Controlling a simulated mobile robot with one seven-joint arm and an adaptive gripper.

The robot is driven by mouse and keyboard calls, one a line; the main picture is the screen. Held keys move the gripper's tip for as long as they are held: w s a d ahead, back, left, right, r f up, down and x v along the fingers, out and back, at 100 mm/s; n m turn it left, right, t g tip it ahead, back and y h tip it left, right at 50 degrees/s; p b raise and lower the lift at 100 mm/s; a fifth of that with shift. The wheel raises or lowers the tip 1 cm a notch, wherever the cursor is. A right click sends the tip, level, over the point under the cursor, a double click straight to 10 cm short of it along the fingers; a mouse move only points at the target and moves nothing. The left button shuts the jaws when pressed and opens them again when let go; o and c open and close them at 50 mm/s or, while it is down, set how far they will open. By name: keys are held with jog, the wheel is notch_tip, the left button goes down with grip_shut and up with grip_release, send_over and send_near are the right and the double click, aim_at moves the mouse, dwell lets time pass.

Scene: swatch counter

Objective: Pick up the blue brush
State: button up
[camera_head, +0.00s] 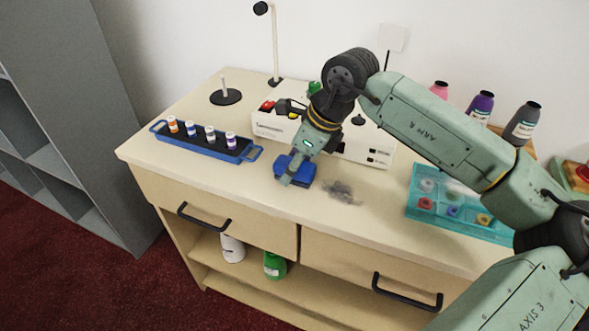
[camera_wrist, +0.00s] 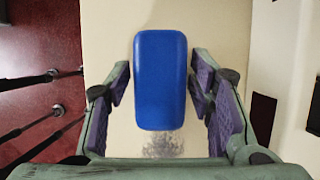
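The blue brush (camera_head: 281,172) lies on the counter top in front of the white machine, partly hidden by my gripper (camera_head: 293,175) in the head view. In the wrist view its smooth, rounded blue back (camera_wrist: 160,78) fills the middle of the picture. My gripper (camera_wrist: 160,84) is open over it, one purple-padded finger on each side. A narrow strip of counter shows between the brush and each finger, so neither finger appears to touch it. In the head view the fingers reach down close around the brush.
A grey patch of fuzz (camera_head: 342,192) lies right of the brush. Behind stands the white machine (camera_head: 268,124). A blue tray (camera_head: 244,151) with several small spools is at left, a turquoise compartment box (camera_head: 421,210) at right. The counter's front strip is clear.

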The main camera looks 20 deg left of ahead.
aim_at(289, 161)
jog(key=c, duration=0.9)
jog(key=shift+o, duration=0.2)
jog(key=shift+r, duration=0.1)
jog(key=shift+r+b, duration=0.35)
jog(key=shift+r, duration=0.15)
notch_tip(289, 161, up, 2)
jog(key=shift+r+b, duration=0.1)
jog(key=shift+b, duration=0.45)
jog(key=s+d+r+b, duration=0.1)
jog(key=s+b, duration=0.3)
jog(key=s, duration=1.2)
jog(key=shift+d+r+b, duration=0.3)
jog(key=shift+d+b, duration=0.05)
jog(key=shift+d, duration=0.35)
